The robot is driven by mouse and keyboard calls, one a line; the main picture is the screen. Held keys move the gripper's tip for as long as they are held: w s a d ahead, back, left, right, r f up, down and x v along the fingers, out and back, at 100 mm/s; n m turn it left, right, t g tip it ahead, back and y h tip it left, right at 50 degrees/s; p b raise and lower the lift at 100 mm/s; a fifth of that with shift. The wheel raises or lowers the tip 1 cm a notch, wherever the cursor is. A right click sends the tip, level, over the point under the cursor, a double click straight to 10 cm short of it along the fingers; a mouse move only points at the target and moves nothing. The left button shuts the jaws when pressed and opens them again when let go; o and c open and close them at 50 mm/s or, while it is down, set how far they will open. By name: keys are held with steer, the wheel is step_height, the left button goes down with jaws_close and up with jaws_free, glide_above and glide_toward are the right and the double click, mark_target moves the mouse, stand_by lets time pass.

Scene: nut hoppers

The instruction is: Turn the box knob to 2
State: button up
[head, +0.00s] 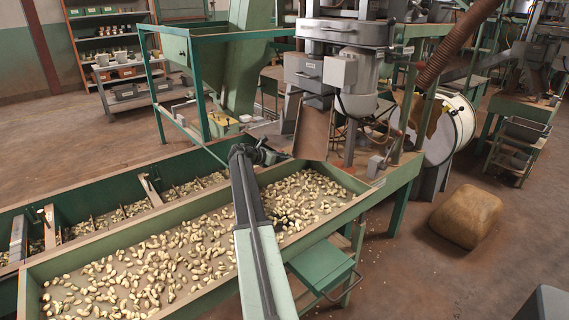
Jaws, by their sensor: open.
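My arm reaches up from the bottom middle over the nut trough. My gripper (268,154) is a small dark shape at its far end, by the trough's back edge and left of the metal chute. Its jaws are open, though the fingers are too small to make out well. A small grey box (376,165) is fixed at the right end of the trough frame, with a small knob-like part at its upper right. A larger grey box (340,71) sits on the machine above the chute. No dial number is readable, and I cannot tell which box bears the knob. My gripper is apart from both.
The green trough (120,243) holds many pale nuts. The metal chute (312,132) hangs just right of my gripper. A green stool-like stand (321,263) is in front. A brown sack (466,217) lies on the floor at right, with open floor around it.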

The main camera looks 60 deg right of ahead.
steer(key=shift+d+f, duration=0.15)
steer(key=shift+d, duration=0.15)
jaws_close()
steer(key=shift+w+d+m+g, duration=0.2)
steer(key=shift+w+m+g, duration=0.1)
steer(key=shift+m+g, duration=0.2)
steer(key=shift+w+m+g+y, duration=0.1)
steer(key=shift+m+g+y, duration=0.5)
steer(key=shift+m+g, duration=0.4)
steer(key=shift+g, duration=0.1)
jaws_free()
steer(key=shift+a, duration=0.1)
